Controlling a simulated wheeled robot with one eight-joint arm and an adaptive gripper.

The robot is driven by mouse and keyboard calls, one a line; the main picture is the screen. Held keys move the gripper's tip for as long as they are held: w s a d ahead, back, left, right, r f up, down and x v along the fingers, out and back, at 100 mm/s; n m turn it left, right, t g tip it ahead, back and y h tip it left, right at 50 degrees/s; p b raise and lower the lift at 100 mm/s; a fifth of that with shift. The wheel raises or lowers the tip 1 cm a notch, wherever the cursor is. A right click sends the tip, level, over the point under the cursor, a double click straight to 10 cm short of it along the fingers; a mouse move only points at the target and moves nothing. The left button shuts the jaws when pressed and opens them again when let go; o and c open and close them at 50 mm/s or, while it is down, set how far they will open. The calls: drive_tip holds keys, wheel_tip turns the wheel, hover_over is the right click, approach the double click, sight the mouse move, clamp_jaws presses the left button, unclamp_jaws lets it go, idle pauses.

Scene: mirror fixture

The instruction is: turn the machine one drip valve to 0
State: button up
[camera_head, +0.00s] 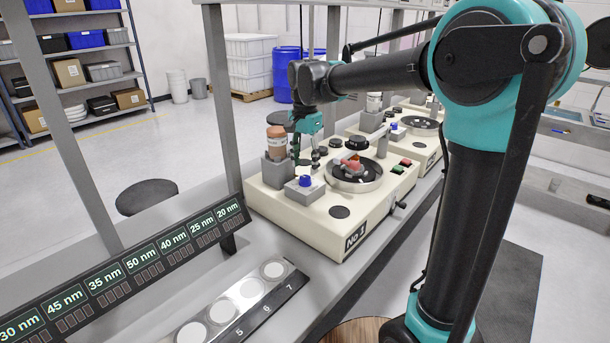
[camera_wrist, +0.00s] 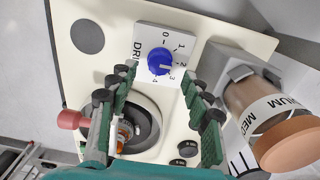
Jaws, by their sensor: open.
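Machine No 1 (camera_head: 318,226) is a cream box on the bench. Its drip valve is a blue knob (camera_head: 305,181) on a small grey block (camera_head: 297,193) at its near left. In the wrist view, the blue knob (camera_wrist: 160,60) sits on the scale plate (camera_wrist: 147,45) numbered 0 to 4. Its white mark seems to point toward the 2–3 side; the exact reading is unclear. My gripper (camera_wrist: 158,82) is open, with the knob beyond its fingertips and roughly centred between them. In the head view my gripper (camera_head: 306,152) hangs above and behind the knob, apart from it.
A brown-capped bottle (camera_head: 277,142) labelled MEDIUM (camera_wrist: 262,103) stands in a grey holder close beside the valve. A round polishing plate (camera_head: 372,182) with a red-handled part is to the right. A second machine stands behind. The number display (camera_head: 125,270) and sample tray (camera_head: 240,300) are in front.

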sight(305, 177)
drive_tip(key=shift+f, duration=2.25)
clamp_jaws()
